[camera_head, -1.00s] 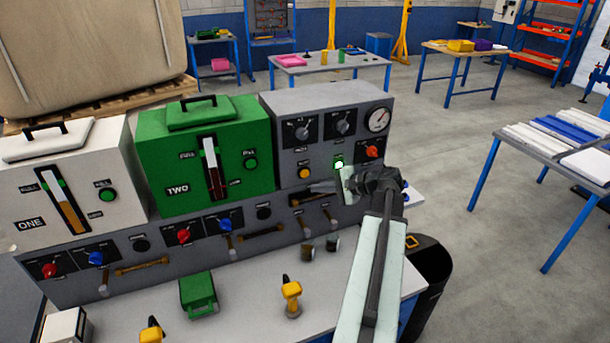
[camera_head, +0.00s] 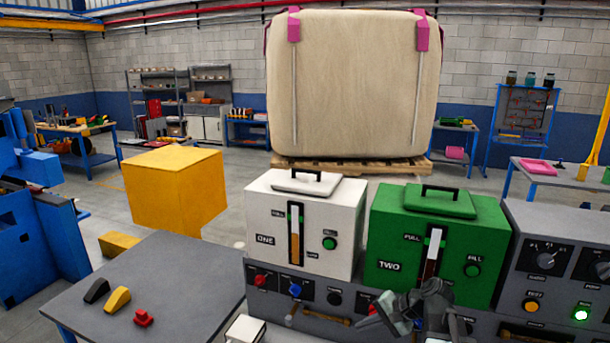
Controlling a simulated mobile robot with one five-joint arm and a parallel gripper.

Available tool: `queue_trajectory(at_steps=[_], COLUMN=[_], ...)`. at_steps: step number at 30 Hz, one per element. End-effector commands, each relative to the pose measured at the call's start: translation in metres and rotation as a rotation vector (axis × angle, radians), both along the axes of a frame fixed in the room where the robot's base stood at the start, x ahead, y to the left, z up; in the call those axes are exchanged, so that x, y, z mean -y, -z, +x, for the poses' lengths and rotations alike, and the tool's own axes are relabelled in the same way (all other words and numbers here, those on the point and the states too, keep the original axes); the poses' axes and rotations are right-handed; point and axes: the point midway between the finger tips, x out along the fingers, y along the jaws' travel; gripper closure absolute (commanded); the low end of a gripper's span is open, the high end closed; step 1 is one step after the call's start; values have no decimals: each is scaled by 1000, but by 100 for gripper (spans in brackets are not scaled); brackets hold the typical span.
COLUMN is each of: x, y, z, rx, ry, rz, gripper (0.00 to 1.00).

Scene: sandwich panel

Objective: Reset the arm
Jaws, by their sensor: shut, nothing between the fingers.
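My gripper (camera_head: 376,318) is at the lower middle of the head view, in front of the grey panel below the green tank marked TWO (camera_head: 438,245). It is shut, with nothing seen in it. Part of my arm shows beside it at the bottom edge, and the rest is out of view. The gripper covers part of the panel's knobs. I cannot tell whether it touches the panel.
The white tank marked ONE (camera_head: 303,230) stands left of the green one. A grey control box (camera_head: 560,260) with a lit green button is at right. A grey table (camera_head: 185,280) with small coloured parts is at left. A yellow block (camera_head: 172,190) stands behind it.

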Motion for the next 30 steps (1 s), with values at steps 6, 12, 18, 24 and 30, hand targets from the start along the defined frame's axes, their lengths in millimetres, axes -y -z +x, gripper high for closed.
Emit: queue_trajectory(at_steps=[6, 12, 18, 24, 30], x=[-90, -45, -20, -20, -20], y=[46, 65, 67, 66, 66], z=[-52, -82, -88, -88, -88], rx=[-39, -87, -103, -101, -101], ry=[-369, -554, -648, -650, -648], rz=[-355, -676, -779, -776, -776], gripper=[100, 100, 100, 100, 100])
